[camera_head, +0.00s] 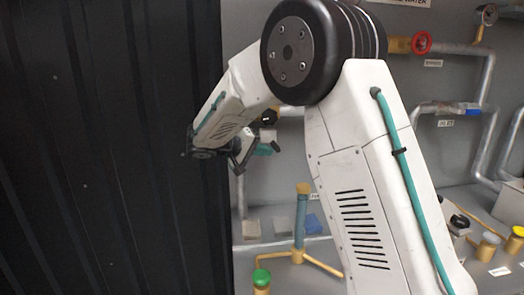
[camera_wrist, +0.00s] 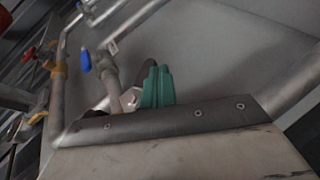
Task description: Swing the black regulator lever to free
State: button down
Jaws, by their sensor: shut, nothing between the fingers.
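My gripper (camera_head: 264,149) is beyond my bent arm in the head view, in front of the grey back wall. Its teal fingertips (camera_wrist: 157,86) are together in the wrist view, with nothing seen between them. They point toward a grey panel and pipework. I cannot make out a lever that is surely the regulator lever. A small black part (camera_head: 459,221) sits on a light box at the lower right of the head view, and I cannot tell whether it is that lever. My arm hides much of the middle of the panel.
A dark ribbed wall (camera_head: 100,150) fills the left of the head view. Grey pipes with a red valve wheel (camera_head: 421,43) and a blue handle (camera_head: 473,112) run at right. A green-capped post (camera_head: 261,278) stands low in front. The wrist view shows a blue handle (camera_wrist: 85,61).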

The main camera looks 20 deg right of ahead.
jog(key=d+h, duration=0.1)
jog(key=d+n+h, duration=0.1)
jog(key=h, duration=0.1)
jog(key=shift+s+d+f, duration=0.1)
jog(key=shift+s, duration=0.2)
jog(key=shift+s+d, duration=0.1)
jog(key=shift+d, duration=0.2)
jog(key=shift+r, duration=0.2)
dwell(1.2)
send_near(279, 149)
jog(key=a+f, duration=0.3)
jog(key=f, duration=0.3)
jog(key=shift+w+a+r, duration=0.1)
jog(key=shift+w+r, duration=0.1)
